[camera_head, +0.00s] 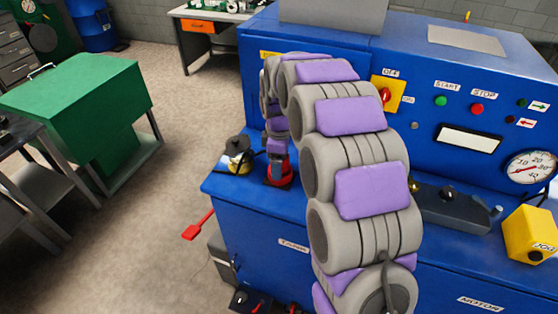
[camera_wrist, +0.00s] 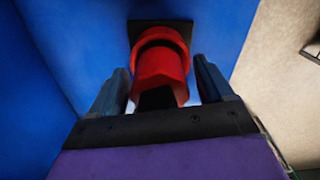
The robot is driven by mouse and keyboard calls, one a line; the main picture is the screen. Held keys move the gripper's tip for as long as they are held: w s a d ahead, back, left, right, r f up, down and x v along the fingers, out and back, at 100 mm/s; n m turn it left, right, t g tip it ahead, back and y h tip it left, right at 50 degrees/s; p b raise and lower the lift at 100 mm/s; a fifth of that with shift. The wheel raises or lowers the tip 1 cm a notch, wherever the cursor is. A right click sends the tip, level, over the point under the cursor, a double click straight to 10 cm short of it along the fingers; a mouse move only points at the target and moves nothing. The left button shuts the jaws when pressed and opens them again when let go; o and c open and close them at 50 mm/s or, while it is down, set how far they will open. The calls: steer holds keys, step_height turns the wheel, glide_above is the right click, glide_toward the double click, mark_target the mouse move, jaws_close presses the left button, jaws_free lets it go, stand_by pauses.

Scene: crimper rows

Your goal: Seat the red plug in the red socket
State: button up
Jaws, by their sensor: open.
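In the wrist view, a red plug (camera_wrist: 160,65) with a dark end facing me stands between the two fingers of my gripper (camera_wrist: 160,68). The fingers are open, with a visible gap on each side of it. A red ring that looks like the red socket (camera_wrist: 160,34) sits behind the plug on a dark square plate on the blue surface. The plug appears to be in the ring, but I cannot tell how deep. In the head view, the red pieces (camera_head: 281,176) show just below my gripper (camera_head: 278,158); plug and socket cannot be told apart there.
The blue machine (camera_head: 262,222) carries a black-and-yellow part (camera_head: 238,160) left of the red pieces. A red handle (camera_head: 198,226) juts out at its left side. A gauge (camera_head: 531,167) and a yellow box (camera_head: 530,234) are at right. Floor at left is clear before the green cabinet (camera_head: 80,90).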

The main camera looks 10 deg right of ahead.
steer(key=shift+r, duration=0.1)
step_height(320, 180, up, 12)
steer(key=shift+f+p, duration=0.1)
steer(key=shift+p, duration=0.8)
steer(key=s+f+m+g, duration=0.1)
steer(key=s+m, duration=0.5)
steer(key=s, duration=1.3)
steer(key=s+f+m, duration=0.3)
steer(key=s+m, duration=0.4)
steer(key=s, duration=1.3)
steer(key=shift+s+f+g, duration=0.15)
steer(key=shift+f+g, duration=0.15)
steer(key=shift+g, duration=0.1)
